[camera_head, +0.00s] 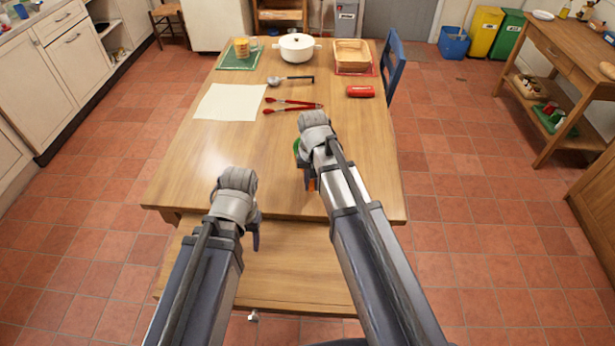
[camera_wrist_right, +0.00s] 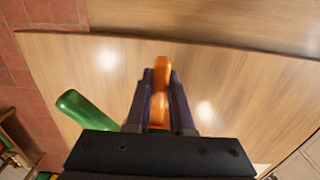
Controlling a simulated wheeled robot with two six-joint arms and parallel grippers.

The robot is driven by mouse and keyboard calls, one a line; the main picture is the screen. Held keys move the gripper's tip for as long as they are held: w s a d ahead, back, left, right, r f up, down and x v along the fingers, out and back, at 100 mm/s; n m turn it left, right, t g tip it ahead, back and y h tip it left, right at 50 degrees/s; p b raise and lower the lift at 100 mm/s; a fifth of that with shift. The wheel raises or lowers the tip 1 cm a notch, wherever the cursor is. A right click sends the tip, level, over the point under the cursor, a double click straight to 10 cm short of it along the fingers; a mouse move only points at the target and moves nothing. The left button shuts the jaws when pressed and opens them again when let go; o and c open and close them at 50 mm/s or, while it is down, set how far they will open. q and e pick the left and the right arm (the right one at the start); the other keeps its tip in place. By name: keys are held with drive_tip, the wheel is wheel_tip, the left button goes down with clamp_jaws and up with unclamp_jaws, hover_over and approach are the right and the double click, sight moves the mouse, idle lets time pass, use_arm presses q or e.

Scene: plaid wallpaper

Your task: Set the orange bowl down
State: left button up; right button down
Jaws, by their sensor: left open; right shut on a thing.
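The orange bowl (camera_wrist_right: 160,88) shows in the right wrist view as a narrow orange strip between my right gripper's dark fingers. My right gripper (camera_wrist_right: 160,95) is shut on it. In the head view only a small orange patch (camera_head: 312,185) shows below my right wrist, over the front right of the table. My arm hides most of it, and I cannot tell whether it touches the tabletop. My left gripper (camera_head: 256,236) is open and empty by the table's front edge, its fingers mostly hidden by my wrist.
A green object (camera_wrist_right: 85,108) lies close beside my right gripper. The wooden table (camera_head: 180,165) also bears red tongs (camera_head: 290,105), a red case (camera_head: 360,91), a ladle (camera_head: 290,79), white paper (camera_head: 230,102), a white pot (camera_head: 297,47) and a basket (camera_head: 352,53). The left front is clear.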

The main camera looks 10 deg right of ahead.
use_arm(q)
wheel_tip(320, 180, down, 6)
drive_tip(key=b, duration=0.5)
drive_tip(key=shift+r, duration=0.15)
use_arm(e)
wheel_tip(320, 180, down, 6)
drive_tip(key=shift+r, duration=0.1)
use_arm(q)
wheel_tip(320, 180, down, 4)
drive_tip(key=b, duration=0.4)
use_arm(e)
wheel_tip(320, 180, down, 4)
drive_tip(key=shift+r, duration=0.1)
use_arm(q)
drive_tip(key=shift+r, duration=0.1)
use_arm(e)
drive_tip(key=c, duration=0.8)
unclamp_jaws()
